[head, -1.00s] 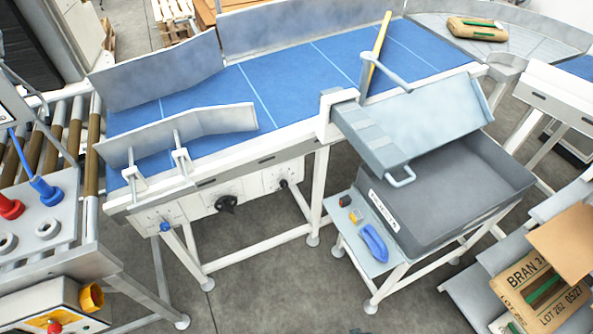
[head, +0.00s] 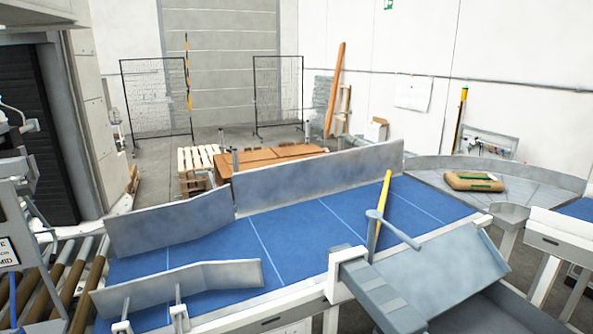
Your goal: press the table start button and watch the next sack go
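A brown sack with green marks (head: 474,181) lies flat on the grey curved conveyor section (head: 430,178) at the right, beyond the end of the blue belt. The blue belt table (head: 290,235) runs across the middle and carries no sack. A yellow bar (head: 382,205) stands tilted across the belt near its right part. No table start button can be made out; the front of the table with its controls is mostly below the picture. Neither of my grippers shows.
Grey guide walls (head: 320,182) line the belt. A grey hinged chute (head: 425,285) stands at the front right. Rollers (head: 65,275) lie at the left. Pallets (head: 200,160), brown boards (head: 270,168) and mesh fence panels (head: 278,92) stand behind on open floor.

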